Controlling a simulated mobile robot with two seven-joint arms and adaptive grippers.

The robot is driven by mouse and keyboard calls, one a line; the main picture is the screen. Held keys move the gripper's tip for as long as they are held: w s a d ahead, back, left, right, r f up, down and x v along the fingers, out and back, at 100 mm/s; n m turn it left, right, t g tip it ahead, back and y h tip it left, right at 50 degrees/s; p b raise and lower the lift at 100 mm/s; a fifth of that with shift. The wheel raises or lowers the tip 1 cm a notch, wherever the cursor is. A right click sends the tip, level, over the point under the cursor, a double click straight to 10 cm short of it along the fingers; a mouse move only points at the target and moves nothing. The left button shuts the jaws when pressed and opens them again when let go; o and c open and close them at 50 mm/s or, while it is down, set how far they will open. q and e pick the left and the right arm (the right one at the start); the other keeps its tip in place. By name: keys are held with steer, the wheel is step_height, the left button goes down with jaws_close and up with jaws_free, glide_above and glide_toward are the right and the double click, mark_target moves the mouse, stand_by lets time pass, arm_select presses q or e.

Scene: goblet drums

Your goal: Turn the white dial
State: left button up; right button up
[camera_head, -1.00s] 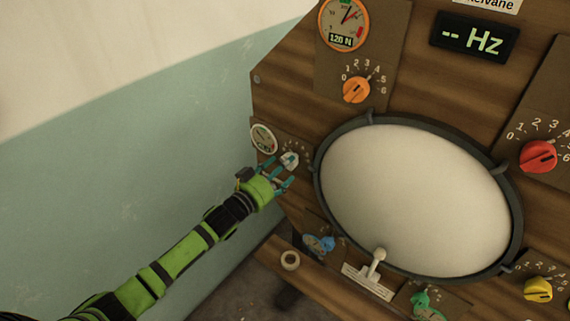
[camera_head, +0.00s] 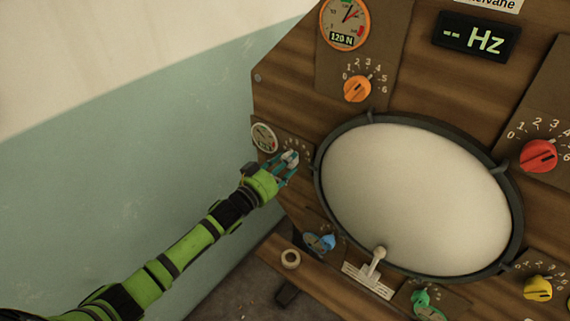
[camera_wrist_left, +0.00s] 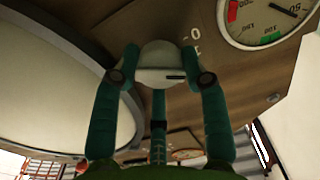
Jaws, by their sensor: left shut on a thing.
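The white dial (camera_head: 290,158) sits on the wooden panel, left of the large drumhead and beside a small white gauge (camera_head: 263,137). My left gripper (camera_head: 285,165) is at the dial with its fingers on either side of it. In the left wrist view the teal fingers (camera_wrist_left: 163,77) are shut on the white dial (camera_wrist_left: 160,57), and a dark pointer mark shows on its face. The gauge (camera_wrist_left: 268,18) shows there at the upper right, with a printed 0 near the dial. The fingers hide part of the dial's scale. My right gripper is not in view.
The large pale drumhead (camera_head: 415,198) with its dark rim is right of the dial. An orange dial (camera_head: 357,89) is above and a blue dial (camera_head: 326,242) below. Red (camera_head: 538,156) and yellow (camera_head: 537,289) dials are farther right. Free room lies left, before the wall.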

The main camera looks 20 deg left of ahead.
arm_select(q)
steer(key=shift+s+f+m, duration=0.1)
steer(key=shift+f+m, duration=0.25)
steer(key=shift+m, duration=0.05)
steer(key=shift+f+m, duration=0.1)
steer(key=shift+m, duration=2.3)
steer(key=o, duration=1.2)
steer(key=shift+c, duration=0.2)
steer(key=shift+a, duration=0.1)
steer(key=shift+r, duration=0.2)
steer(key=v, duration=1.2)
